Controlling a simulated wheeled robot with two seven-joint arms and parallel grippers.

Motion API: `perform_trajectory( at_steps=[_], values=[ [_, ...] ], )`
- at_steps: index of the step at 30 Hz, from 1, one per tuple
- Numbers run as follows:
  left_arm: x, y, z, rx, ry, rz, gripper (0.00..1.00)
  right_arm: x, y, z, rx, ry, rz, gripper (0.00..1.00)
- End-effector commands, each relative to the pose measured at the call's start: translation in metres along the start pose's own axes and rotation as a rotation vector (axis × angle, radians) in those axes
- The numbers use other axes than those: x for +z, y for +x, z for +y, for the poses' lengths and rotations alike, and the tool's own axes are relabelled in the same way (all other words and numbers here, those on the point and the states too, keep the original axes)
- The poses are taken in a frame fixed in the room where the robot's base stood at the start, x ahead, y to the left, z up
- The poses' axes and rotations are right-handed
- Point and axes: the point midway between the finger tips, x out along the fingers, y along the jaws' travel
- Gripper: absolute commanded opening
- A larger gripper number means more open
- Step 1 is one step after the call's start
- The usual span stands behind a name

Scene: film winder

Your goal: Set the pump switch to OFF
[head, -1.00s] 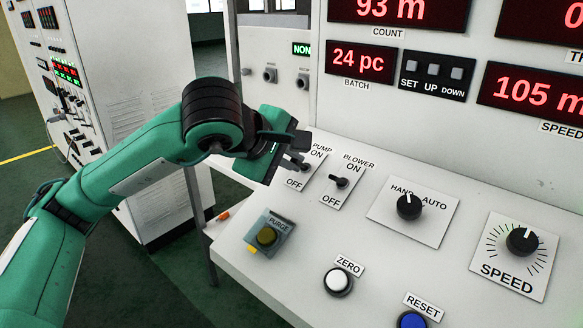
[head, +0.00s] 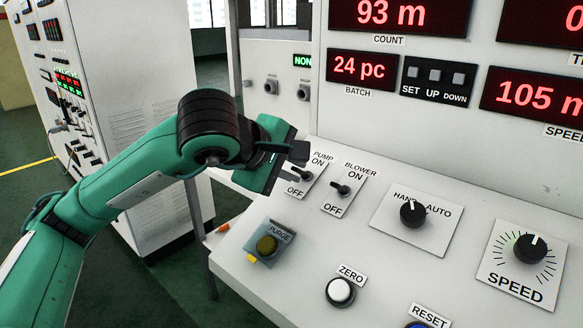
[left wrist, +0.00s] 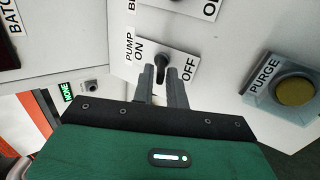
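The pump switch shows in the left wrist view as a dark toggle lever (left wrist: 161,64) on a white plate (left wrist: 186,52) marked PUMP, ON and OFF. In the head view its plate (head: 312,178) is partly covered by my left gripper (head: 298,162). In the left wrist view my left gripper (left wrist: 160,84) has its two fingers apart, with the lever seen in the gap at the fingertips. I cannot tell whether a finger touches it, nor clearly which way the lever is thrown. My right gripper is not in view.
The blower switch (head: 342,188) sits just right of the pump switch. The purge button (head: 267,245) is nearer on the panel. The hand/auto knob (head: 412,212), speed knob (head: 530,247) and zero button (head: 339,291) lie to the right. The upright display wall (head: 400,130) rises behind.

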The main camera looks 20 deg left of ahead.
Motion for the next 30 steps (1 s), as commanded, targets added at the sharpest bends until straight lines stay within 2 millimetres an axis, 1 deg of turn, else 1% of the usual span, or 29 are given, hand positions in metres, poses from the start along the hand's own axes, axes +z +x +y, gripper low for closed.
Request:
perform_trajectory(
  at_steps=[1,2,10,14,17,24,27,30],
  values=[
    [0.000,0.000,0.000,0.000,0.000,0.000,0.25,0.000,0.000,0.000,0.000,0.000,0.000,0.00],
    [0.000,0.000,0.000,0.000,0.000,0.000,0.29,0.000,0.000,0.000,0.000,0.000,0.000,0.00],
    [0.000,0.000,0.000,0.000,0.000,0.000,0.29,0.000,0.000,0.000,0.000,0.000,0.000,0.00],
    [0.000,-0.009,0.001,0.001,0.000,0.001,0.29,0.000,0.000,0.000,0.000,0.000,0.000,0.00],
    [0.000,-0.024,0.001,0.003,0.001,0.000,0.29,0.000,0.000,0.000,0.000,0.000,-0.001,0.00],
    [0.000,-0.080,0.001,0.005,0.002,0.002,0.29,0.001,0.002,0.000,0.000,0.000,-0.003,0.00],
    [-0.001,-0.101,0.001,0.004,0.000,0.002,0.29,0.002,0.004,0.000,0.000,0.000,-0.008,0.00],
    [0.000,-0.118,0.001,0.004,0.001,0.001,0.29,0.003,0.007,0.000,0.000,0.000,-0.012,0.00]
  ],
)
